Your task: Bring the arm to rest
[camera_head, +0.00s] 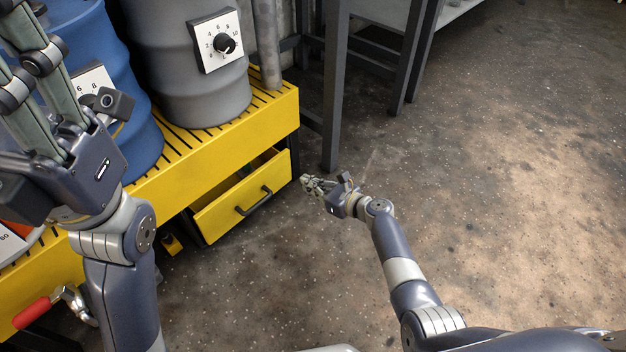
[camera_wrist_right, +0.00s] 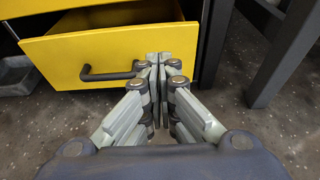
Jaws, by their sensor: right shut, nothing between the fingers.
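My right gripper (camera_head: 306,181) hangs at the end of my extended right arm, just right of the yellow drawer (camera_head: 240,197). In the right wrist view its fingers (camera_wrist_right: 158,62) are closed together with nothing between them. They appear in front of the drawer's face (camera_wrist_right: 110,52), to the right of its dark handle (camera_wrist_right: 108,75); I see no contact. My left gripper (camera_head: 18,45) is raised at the upper left, in front of the blue drum (camera_head: 90,45). Its fingers are spread apart, and their tips are partly cut off by the frame.
The drawer stands partly open under a yellow slatted platform (camera_head: 225,140). A grey drum (camera_head: 180,75) with a dial plate (camera_head: 215,40) stands on it. A red-handled valve (camera_head: 32,312) is at lower left. A dark table leg (camera_head: 335,85) rises behind my right gripper. Floor on the right is clear.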

